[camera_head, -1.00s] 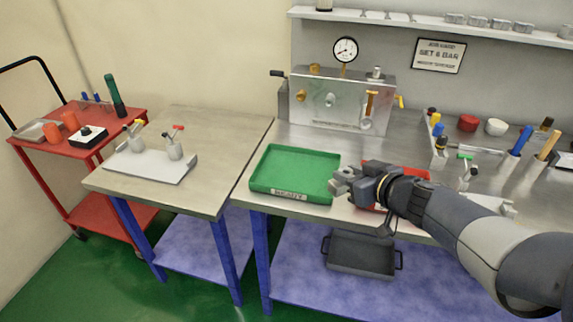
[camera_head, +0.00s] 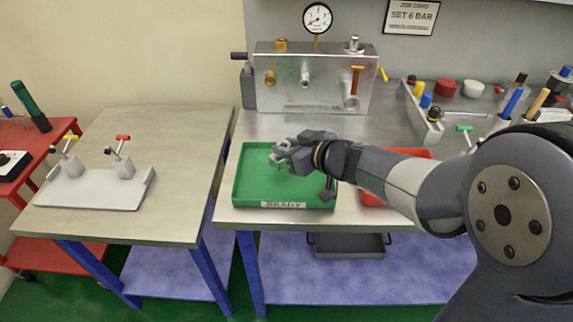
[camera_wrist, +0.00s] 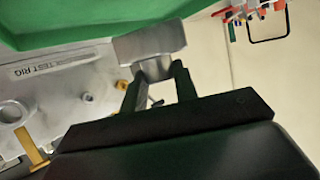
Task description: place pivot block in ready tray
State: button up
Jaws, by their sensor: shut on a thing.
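The green ready tray (camera_head: 250,187) lies on the steel bench, its label on the front wall. My gripper (camera_head: 284,158) is over the tray's right part in the head view. In the wrist view my gripper (camera_wrist: 160,88) is shut on a grey metal block (camera_wrist: 150,43), the pivot block, held between the fingertips. In the head view the block (camera_head: 277,161) is small and partly hidden by the fingers. The tray's green wall (camera_wrist: 100,18) also shows beside the block in the wrist view. I cannot tell how high the block is above the tray floor.
A red tray (camera_head: 369,199) lies to the right, partly behind my arm. The test rig (camera_head: 312,90) with its gauge (camera_head: 317,17) stands behind the tray. A grey plate with two valves (camera_head: 95,190) lies on the left table. The tray's left part is empty.

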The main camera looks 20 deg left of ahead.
notch_tip(320, 180, down, 4)
jog(key=shift+f+b, duration=0.15)
jog(key=shift+b, duration=0.65)
jog(key=shift+f, duration=0.15)
jog(key=o, duration=1.1)
jog(key=shift+r, duration=0.2)
jog(key=shift+s+d+r, duration=0.15)
jog(key=shift+d, duration=0.15)
jog(key=shift+p+v, duration=1.5)
jog(key=shift+v, duration=4.2)
